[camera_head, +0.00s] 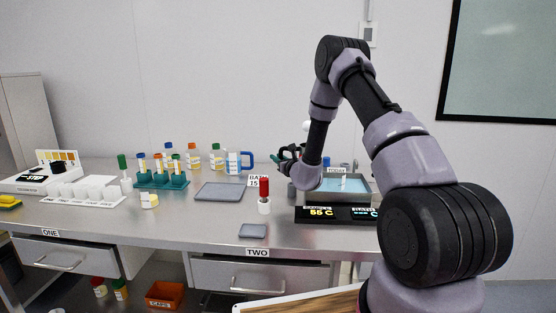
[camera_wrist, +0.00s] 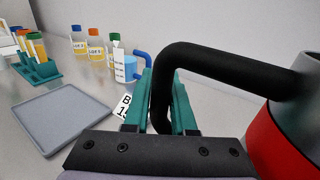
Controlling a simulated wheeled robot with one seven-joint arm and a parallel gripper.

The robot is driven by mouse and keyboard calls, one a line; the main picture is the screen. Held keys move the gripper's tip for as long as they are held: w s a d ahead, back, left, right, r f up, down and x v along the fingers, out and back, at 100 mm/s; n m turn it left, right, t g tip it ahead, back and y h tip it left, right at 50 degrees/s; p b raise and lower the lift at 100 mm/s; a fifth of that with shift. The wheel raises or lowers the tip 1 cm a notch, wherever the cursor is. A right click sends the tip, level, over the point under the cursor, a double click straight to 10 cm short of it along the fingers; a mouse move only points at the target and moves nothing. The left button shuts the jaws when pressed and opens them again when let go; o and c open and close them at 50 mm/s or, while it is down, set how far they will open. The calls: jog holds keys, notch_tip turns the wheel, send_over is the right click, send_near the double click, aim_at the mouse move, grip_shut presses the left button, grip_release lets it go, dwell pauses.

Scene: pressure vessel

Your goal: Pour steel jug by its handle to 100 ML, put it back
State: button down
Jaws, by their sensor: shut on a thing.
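The steel jug (camera_wrist: 304,95), with a red band and a black handle (camera_wrist: 225,58), shows at the right edge of the wrist view. My gripper (camera_wrist: 166,95) is shut on the black handle with its teal fingers on either side. The jug's mouth and contents are out of view. In the head view my gripper (camera_head: 287,158) is at the back of the bench, left of the water bath, and my arm hides most of the jug. The clear measuring jug with a blue handle (camera_head: 235,162) stands left of my gripper; it also shows in the wrist view (camera_wrist: 126,68).
A grey tray (camera_head: 220,192) lies empty on the bench. Teal tube racks (camera_head: 162,181) and several capped bottles (camera_head: 193,158) stand left.

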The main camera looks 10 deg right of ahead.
jog(key=shift+r, duration=0.15)
jog(key=shift+s+d+r+m+t, duration=0.2)
jog(key=shift+d+r+m+t, duration=0.4)
jog(key=shift+r+m, duration=0.35)
jog(key=shift+s+d+r+m+t, duration=0.2)
jog(key=shift+d+r+m+t, duration=0.4)
jog(key=shift+r+m, duration=0.3)
jog(key=shift+s+d+r+m+t, duration=0.25)
jog(key=shift+d+r+m+t, duration=0.25)
jog(key=shift+d+m, duration=0.3)
jog(key=shift+s+d+r+m+t+h, duration=0.2)
jog(key=shift+d+r+m, duration=0.25)
jog(key=shift+r+m, duration=0.15)
jog(key=shift+s+d+r+m+t+h, duration=0.1)
jog(key=shift+d+r+m+t+h, duration=0.1)
jog(key=shift+d+r+m, duration=0.4)
dwell(0.4)
jog(key=shift+s+d+r+m+t+h, duration=0.15)
jog(key=shift+d+r+m+t+h, duration=0.15)
jog(key=shift+r+m, duration=0.35)
jog(key=shift+s+d+r+m+t+h, duration=0.1)
jog(key=shift+d+r+m+t+h, duration=0.2)
jog(key=shift+r, duration=0.5)
dwell(0.4)
